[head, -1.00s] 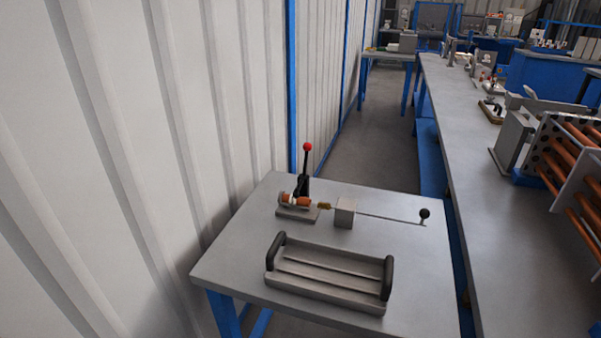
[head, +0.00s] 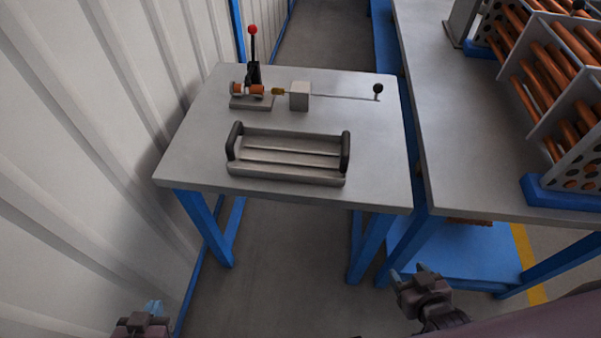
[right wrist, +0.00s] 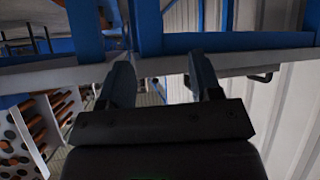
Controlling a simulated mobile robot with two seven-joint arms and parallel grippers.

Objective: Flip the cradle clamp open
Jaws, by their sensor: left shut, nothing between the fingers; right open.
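The cradle clamp (head: 252,92) stands at the back left of the small grey table. Its black lever with a red knob (head: 252,30) points upright. An orange and white cylindrical piece lies in the cradle, with a brass tip (head: 278,91) toward a grey block (head: 300,96). My left gripper (head: 153,307) is low at the bottom left, shut and empty, well short of the table. My right gripper (head: 410,274) is open and empty, below and in front of the table's right side. Its two fingers (right wrist: 163,85) also show in the right wrist view.
A grey tray with black handles (head: 288,160) sits at the front of the small table (head: 385,170). A thin rod with a black knob (head: 378,89) extends right from the block. A long bench (head: 460,150) with a rack of copper tubes is at the right. A ribbed wall (head: 90,130) closes the left.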

